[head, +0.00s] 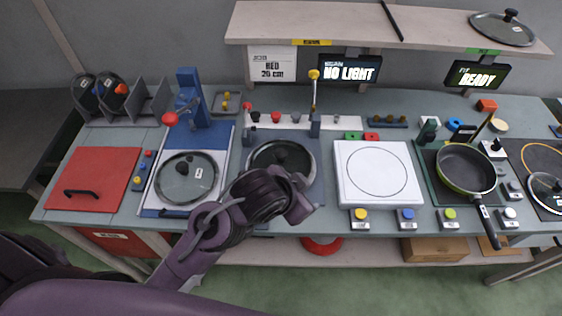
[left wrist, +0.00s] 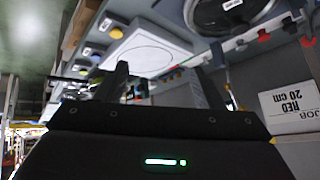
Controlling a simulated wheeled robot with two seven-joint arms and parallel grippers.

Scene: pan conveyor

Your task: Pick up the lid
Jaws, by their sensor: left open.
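Several lids are in view and I cannot tell which one the task means. A glass lid with a dark knob (head: 185,178) lies on the blue-framed station at the left. A dark round lid or covered pan (head: 270,155) sits at the middle station, partly behind my arm; a dark-rimmed round piece with a white label (left wrist: 238,22) shows at the top of the left wrist view. Another glass lid (head: 503,30) is on the upper shelf. My left gripper (left wrist: 168,78) is open and empty between its fingers; its fingertips are hard to make out in the head view. My right gripper is not in view.
A rack (head: 130,104) with lids stands back left beside a red panel (head: 95,165). A white plate (head: 350,190) and a green pan (head: 466,166) are right of my arm. Signs read "JOB RED 20 cm" (head: 272,66), "NO LIGHT" (head: 350,70) and "READY" (head: 478,76).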

